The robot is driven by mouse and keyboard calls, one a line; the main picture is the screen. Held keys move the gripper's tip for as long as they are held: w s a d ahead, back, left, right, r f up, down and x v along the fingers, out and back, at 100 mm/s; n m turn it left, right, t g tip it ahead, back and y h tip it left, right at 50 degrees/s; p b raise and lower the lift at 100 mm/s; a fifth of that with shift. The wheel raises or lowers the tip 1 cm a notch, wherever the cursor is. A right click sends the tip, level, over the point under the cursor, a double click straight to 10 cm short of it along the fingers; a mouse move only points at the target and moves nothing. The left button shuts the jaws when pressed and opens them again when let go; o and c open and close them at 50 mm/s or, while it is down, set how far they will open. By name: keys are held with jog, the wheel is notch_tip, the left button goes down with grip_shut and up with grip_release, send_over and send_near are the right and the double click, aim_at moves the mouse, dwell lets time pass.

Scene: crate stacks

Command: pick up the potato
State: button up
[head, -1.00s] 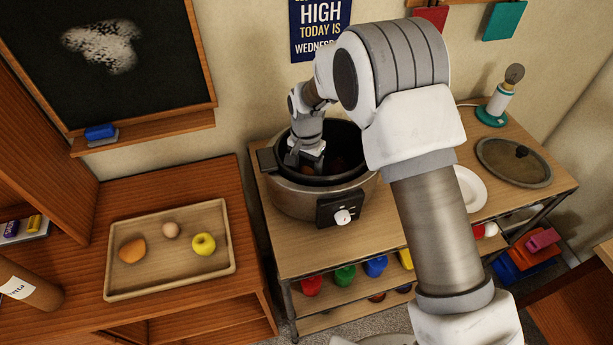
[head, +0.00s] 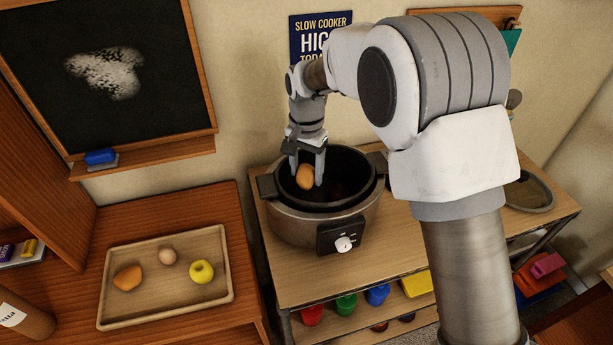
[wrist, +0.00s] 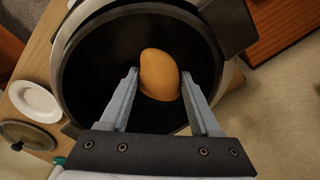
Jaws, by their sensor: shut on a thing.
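The potato (head: 306,177), a smooth orange-brown oval, is held between the two fingers of my gripper (head: 307,168) at the mouth of the slow cooker (head: 290,212). In the wrist view the potato (wrist: 160,75) sits between the grey fingertips, with the dark inside of the pot behind it. My gripper is shut on it. The cooker stands uncovered on a wooden shelf unit. A faint brownish shape shows deep in the pot, too dark to tell.
Left of the cooker, a wooden tray (head: 113,312) holds an orange-brown lump (head: 128,278), a small pale brown round thing (head: 168,256) and a yellow apple (head: 202,272). A round lid (head: 530,193) lies at the right. A white plate (wrist: 36,101) shows in the wrist view.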

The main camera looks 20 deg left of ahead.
aim_at(307, 168)
jog(key=shift+r+p, duration=3.55)
jog(key=shift+r, duration=0.2)
